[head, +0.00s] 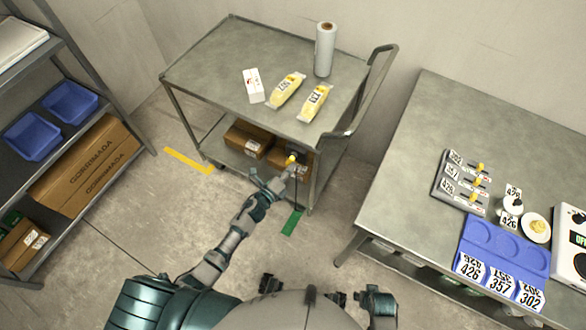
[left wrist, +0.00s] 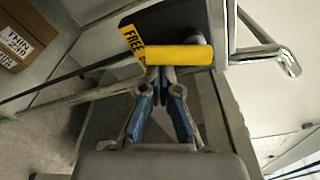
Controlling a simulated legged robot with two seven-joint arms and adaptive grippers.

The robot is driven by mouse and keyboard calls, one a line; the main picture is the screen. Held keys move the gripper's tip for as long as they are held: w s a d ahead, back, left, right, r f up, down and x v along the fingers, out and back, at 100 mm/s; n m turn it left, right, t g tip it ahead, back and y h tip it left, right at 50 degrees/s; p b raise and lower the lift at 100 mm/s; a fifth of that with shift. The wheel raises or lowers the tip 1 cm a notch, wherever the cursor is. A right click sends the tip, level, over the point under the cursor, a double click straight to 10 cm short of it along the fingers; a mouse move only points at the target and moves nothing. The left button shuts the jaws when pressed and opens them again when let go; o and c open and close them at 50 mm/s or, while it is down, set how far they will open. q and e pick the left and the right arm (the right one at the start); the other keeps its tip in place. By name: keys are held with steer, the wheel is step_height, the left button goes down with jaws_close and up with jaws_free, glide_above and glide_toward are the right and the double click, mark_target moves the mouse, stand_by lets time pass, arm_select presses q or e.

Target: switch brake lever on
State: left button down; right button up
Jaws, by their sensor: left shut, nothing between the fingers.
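The brake lever with its yellow handle (head: 291,160) is at the near lower corner of the grey cart (head: 225,65). In the left wrist view the yellow handle (left wrist: 182,55) lies crosswise, with a yellow label reading FREE (left wrist: 132,43) beside it on a dark plate. My left gripper (head: 274,181) is just in front of the lever. In the left wrist view its fingertips (left wrist: 160,76) are together and empty, at the near edge of the handle. I cannot tell whether they touch it.
Cartons (head: 246,140) sit on the cart's lower shelf. A steel table (head: 400,160) with a blue tray (head: 505,245) is at right. A shelf rack with blue bins (head: 33,136) is at left.

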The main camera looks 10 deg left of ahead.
arm_select(q)
steer(key=shift+a+m, duration=0.2)
steer(key=shift+m, duration=0.4)
steer(key=shift+w+a, duration=0.1)
steer(key=shift+a, duration=0.15)
steer(key=shift+f, duration=0.1)
